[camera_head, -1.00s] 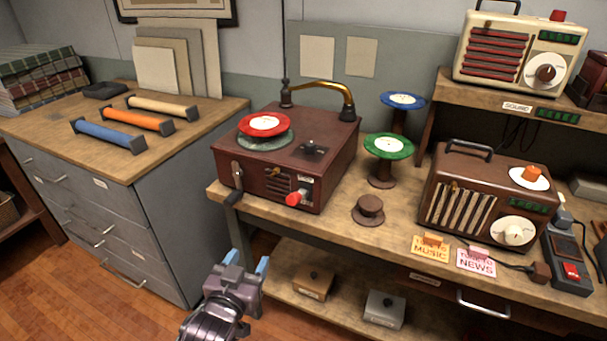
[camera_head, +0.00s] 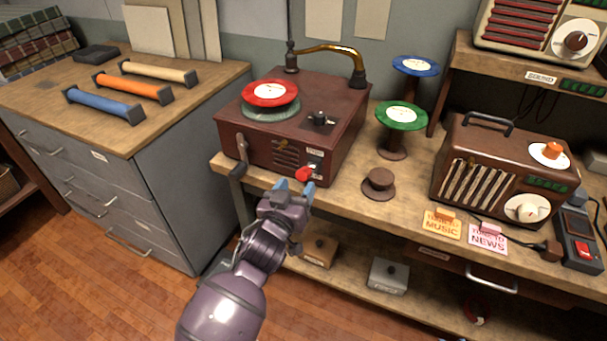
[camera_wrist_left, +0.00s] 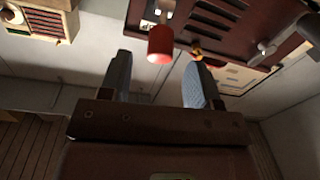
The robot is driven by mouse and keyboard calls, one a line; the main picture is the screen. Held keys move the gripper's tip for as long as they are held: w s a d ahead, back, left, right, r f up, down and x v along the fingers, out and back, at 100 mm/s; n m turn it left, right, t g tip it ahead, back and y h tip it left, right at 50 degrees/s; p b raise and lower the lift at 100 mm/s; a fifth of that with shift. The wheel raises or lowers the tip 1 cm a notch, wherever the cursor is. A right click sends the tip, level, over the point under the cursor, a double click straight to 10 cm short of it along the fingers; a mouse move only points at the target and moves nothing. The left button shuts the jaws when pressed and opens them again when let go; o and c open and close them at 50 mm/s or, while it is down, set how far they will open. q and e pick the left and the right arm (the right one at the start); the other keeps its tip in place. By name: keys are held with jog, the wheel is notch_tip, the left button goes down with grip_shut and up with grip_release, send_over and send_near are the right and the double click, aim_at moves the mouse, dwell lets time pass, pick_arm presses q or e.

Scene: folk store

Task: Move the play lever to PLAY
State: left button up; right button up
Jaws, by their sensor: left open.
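The record player (camera_head: 290,125) is a dark red box on the workbench, with a red record (camera_head: 269,92) over its green turntable. A red-tipped lever (camera_head: 304,174) sticks out from the lower right of its front; it also shows in the left wrist view (camera_wrist_left: 160,46). My left gripper (camera_head: 295,190) is open and empty, just below and in front of the red tip. I cannot see contact. The lever's label is too small to read.
A crank (camera_head: 240,165) hangs at the player's front left. A brown spool stand (camera_head: 378,186), record stands and a brown radio (camera_head: 495,175) stand to the right. A lower shelf (camera_head: 345,275) holds small boxes. Floor is free in front of the grey cabinet (camera_head: 190,165).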

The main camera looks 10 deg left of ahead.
aim_at(301, 180)
pick_arm(q)
jog(key=shift+x, duration=2.5)
grip_shut()
